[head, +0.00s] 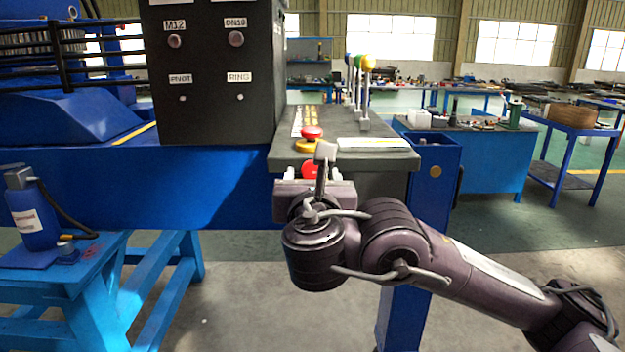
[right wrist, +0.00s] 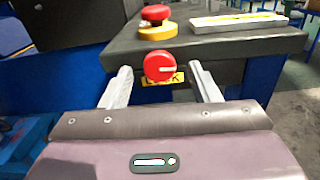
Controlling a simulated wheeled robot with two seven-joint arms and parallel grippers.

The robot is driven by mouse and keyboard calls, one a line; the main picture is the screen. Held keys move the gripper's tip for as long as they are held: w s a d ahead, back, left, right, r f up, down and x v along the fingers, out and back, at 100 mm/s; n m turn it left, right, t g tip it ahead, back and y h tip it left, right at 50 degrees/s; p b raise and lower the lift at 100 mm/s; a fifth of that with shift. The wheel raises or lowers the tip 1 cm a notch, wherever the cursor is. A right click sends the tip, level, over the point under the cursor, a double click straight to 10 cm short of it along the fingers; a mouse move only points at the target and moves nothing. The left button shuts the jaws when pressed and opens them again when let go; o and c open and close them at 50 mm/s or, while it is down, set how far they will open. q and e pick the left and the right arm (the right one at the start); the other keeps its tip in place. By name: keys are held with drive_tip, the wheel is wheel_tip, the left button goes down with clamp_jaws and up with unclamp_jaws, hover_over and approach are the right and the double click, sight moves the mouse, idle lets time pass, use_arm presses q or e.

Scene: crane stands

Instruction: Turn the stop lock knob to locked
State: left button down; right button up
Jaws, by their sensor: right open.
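The red stop lock knob (right wrist: 160,67) is on the front face of the dark console (right wrist: 220,45), with a yellow label partly showing behind and below it. A pale line on the knob points roughly sideways, to the right. In the head view the knob (head: 311,170) is partly hidden by my right wrist. My right gripper (right wrist: 162,82) is open, with one finger on each side of the knob and visible gaps to it. It also shows in the head view (head: 311,178) in front of the console. My left gripper is not in view.
A red mushroom button (head: 312,133) on a yellow base stands on the console top, just above the knob. Several levers with coloured balls (head: 365,62) rise behind it. A dark panel box (head: 212,70) stands to the left. Open floor lies in front.

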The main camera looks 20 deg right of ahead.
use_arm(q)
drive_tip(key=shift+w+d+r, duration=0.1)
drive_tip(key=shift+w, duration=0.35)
use_arm(e)
drive_tip(key=shift+x, duration=0.95)
drive_tip(key=c, duration=1)
